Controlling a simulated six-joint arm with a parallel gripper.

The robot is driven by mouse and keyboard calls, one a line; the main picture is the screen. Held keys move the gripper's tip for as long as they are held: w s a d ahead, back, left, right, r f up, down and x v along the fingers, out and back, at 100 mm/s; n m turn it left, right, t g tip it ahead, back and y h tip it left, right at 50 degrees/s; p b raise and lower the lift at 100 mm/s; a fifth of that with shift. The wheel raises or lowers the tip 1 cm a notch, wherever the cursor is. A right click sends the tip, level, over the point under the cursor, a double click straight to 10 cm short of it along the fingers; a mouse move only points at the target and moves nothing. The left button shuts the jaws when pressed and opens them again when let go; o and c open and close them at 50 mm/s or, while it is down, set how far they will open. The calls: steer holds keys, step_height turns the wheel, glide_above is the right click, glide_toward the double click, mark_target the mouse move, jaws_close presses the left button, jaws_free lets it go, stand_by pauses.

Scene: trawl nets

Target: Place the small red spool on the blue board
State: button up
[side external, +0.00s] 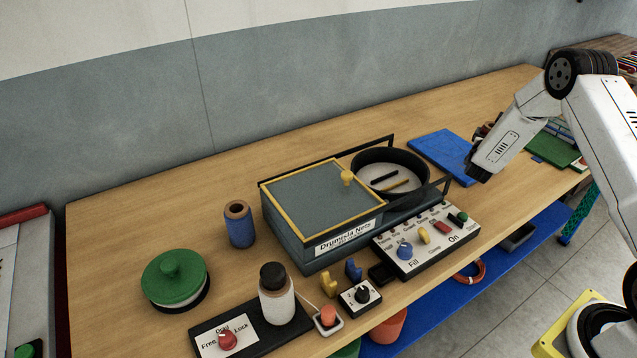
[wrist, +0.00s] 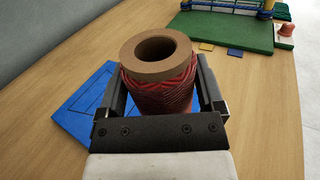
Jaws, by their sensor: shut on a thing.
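The small red spool (wrist: 158,95), wound with red twine on a brown tube, stands upright between the fingers of my gripper (wrist: 162,84). My gripper is shut on it. The blue board (wrist: 75,114) lies flat to the left of and partly behind the spool in the wrist view; the spool and gripper hide part of it. In the side external view the blue board (side external: 437,148) lies beside my arm's end. A reddish-brown bit of the spool (side external: 485,130) seems to show there, mostly hidden by my arm. I cannot tell its height above the table.
A green board (wrist: 222,33) with netting lies at the back right in the wrist view. A dark round pan (side external: 390,160) and a drum-nets box (side external: 318,200) stand left of the blue board. A control panel (side external: 425,240) is in front. The blue board's top looks clear where visible.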

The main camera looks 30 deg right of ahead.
steer(key=shift+w+d+f, duration=0.1)
steer(key=shift+w+f, duration=0.1)
steer(key=shift+f, duration=1.6)
steer(key=shift+f, duration=0.15)
steer(key=o, duration=1.1)
steer(key=v, duration=1.2)
steer(key=shift+s, duration=0.1)
